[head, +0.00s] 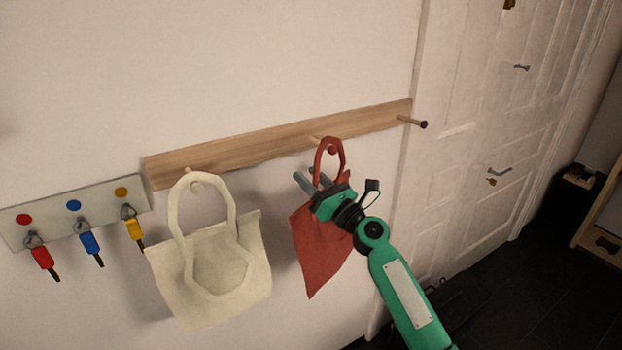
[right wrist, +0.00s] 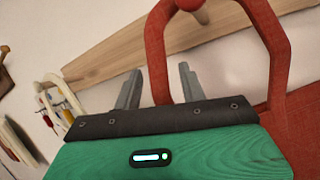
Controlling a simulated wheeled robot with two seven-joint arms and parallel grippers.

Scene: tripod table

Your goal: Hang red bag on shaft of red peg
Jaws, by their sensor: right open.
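The red bag (head: 318,248) hangs at the wooden rail, its handle (head: 340,152) looped over the red-tipped peg (head: 331,150). In the right wrist view the handle (right wrist: 279,45) arches around the red peg end (right wrist: 188,4). My right gripper (head: 305,174) is open, in front of the bag just below the peg. In the right wrist view its fingers (right wrist: 160,70) stand on either side of the handle's left strap, which shows between them; I cannot tell whether they touch it. The gripper hides part of the bag. My left gripper is not in view.
A cream bag (head: 165,283) hangs on a peg to the left. A dark-tipped peg (head: 423,124) at the right end of the rail (head: 250,145) is bare. A key rack (head: 50,215) with several keys is far left. A white door (head: 490,110) stands right.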

